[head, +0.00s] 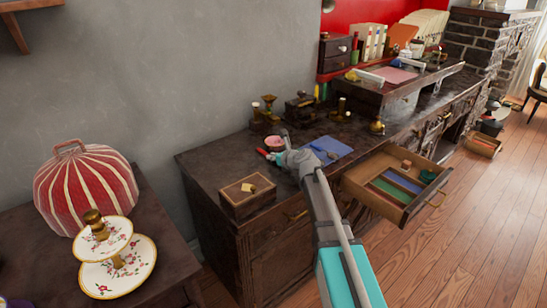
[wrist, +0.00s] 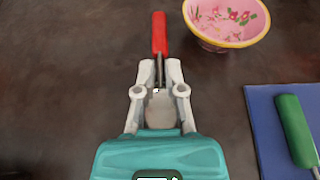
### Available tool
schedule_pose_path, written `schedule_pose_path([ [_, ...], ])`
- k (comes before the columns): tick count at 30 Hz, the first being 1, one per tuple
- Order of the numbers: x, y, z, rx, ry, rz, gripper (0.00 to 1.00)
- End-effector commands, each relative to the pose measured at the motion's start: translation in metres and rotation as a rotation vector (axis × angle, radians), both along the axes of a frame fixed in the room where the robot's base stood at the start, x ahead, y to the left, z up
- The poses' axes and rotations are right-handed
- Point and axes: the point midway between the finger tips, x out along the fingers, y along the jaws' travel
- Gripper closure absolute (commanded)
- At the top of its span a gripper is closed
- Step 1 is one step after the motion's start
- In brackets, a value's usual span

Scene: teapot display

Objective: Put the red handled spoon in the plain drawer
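The red handled spoon (wrist: 160,36) lies in line with my gripper (wrist: 160,68) in the wrist view. Its red handle points away past the fingertips, and its metal neck and pale bowl end are between my fingers. The fingers are close together around the neck. I cannot tell whether the spoon is clear of the dark top. In the head view the red handle (head: 262,153) shows just left of my gripper (head: 277,157), low over the cabinet top. An open wooden drawer (head: 440,190) sticks out to the right, with green and blue sections inside. I cannot tell whether it is the plain drawer.
A pink flowered bowl (wrist: 228,22) stands close to the spoon's right. A blue cloth (wrist: 262,112) with a green-handled tool (wrist: 296,128) lies further right. A wooden box (head: 246,194) is at the front left of the cabinet top (head: 205,162). Brass items stand behind.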

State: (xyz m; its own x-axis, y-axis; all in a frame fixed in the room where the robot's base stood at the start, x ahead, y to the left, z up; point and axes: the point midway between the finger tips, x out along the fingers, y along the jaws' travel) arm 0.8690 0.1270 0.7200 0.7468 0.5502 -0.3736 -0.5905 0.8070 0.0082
Motion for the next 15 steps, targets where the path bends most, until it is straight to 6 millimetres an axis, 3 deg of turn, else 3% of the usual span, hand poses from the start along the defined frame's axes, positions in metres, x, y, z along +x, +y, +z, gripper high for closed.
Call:
schedule_pose_path([
  [1, 0.0000, -0.0001, 0.0001, 0.000, 0.000, 0.000, 0.71],
  [3, -0.0001, -0.0002, 0.0002, 0.000, 0.000, 0.000, 0.58],
  [15, 0.0000, -0.0004, 0.0008, 0.000, 0.000, 0.000, 0.57],
])
